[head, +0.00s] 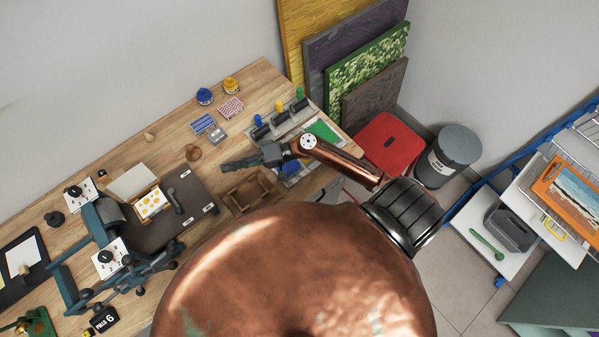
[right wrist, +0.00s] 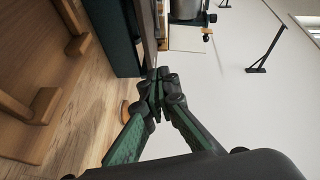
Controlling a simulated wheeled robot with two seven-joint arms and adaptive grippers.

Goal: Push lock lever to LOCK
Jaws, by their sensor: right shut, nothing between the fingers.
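My right gripper (head: 228,164) is above the workbench, its fingers pointing left toward a teal-framed press (head: 92,228). In the right wrist view its fingertips (right wrist: 157,78) meet, with nothing between them. Near them there is a teal block (right wrist: 112,38) with a grey plate edge; I cannot tell if they touch. On the press's dark bed (head: 186,183) a short dark lever (head: 174,200) stands near small white labels. It may be the lock lever; the labels are too small to read. In the head view a clear gap separates the gripper from this lever. My left gripper is not in view.
A wooden frame (head: 247,187) lies below my right gripper. Ink rollers (head: 277,118), a blue jar (head: 204,96) and a yellow jar (head: 230,85) stand on the bench (head: 172,118). A red stool (head: 388,143) and a grey bin (head: 449,155) stand right of it.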

